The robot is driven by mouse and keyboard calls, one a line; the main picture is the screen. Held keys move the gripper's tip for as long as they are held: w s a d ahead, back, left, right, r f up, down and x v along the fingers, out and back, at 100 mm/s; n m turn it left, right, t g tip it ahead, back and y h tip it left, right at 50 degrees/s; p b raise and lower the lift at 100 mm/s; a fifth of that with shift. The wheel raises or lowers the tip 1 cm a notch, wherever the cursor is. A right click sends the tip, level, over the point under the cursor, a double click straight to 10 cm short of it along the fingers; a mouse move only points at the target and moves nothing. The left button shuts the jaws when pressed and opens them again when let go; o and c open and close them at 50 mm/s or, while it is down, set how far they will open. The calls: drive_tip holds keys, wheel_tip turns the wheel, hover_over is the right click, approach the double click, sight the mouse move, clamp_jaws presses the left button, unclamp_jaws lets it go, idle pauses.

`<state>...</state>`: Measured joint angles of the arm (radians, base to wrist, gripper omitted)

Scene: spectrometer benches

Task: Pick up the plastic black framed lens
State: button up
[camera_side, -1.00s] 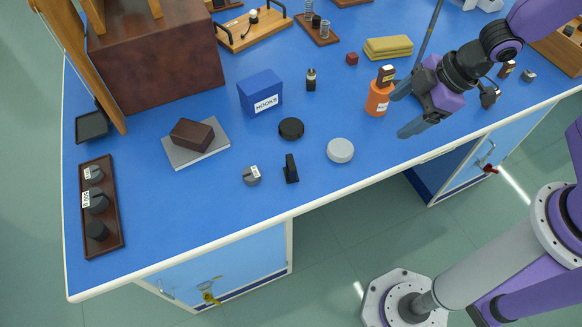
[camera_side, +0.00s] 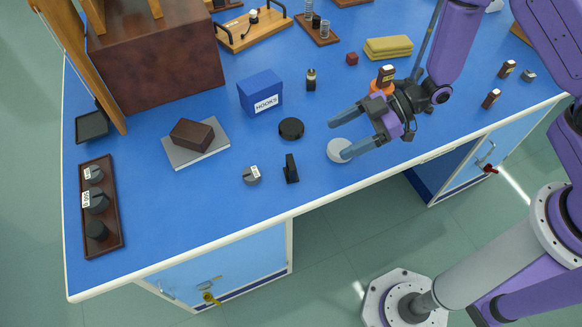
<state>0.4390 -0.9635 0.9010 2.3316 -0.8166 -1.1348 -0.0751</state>
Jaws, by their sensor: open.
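My gripper (camera_side: 340,134) is open and empty, its two fingers pointing left above the blue bench. One fingertip overlaps the pale round disc in the picture. Two black items lie to the left of the fingers, apart from them. One is a flat black round piece (camera_side: 291,129); the other is a small upright black piece (camera_side: 291,169) on a foot, nearer the front edge. I cannot tell from this view which is the black framed lens; no glass shows clearly in either.
A pale disc (camera_side: 337,150) lies partly under the fingers. A grey labelled knob-like weight (camera_side: 252,175), a blue HOOKS box (camera_side: 262,92) and a small dark bottle (camera_side: 311,80) stand nearby.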

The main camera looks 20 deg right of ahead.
sight(291, 169)
drive_tip(key=x, duration=1.5)
drive_tip(key=shift+s+a+f, duration=0.1)
drive_tip(key=shift+a+f, duration=0.1)
drive_tip(key=shift+f, duration=0.1)
drive_tip(key=c, duration=1.1)
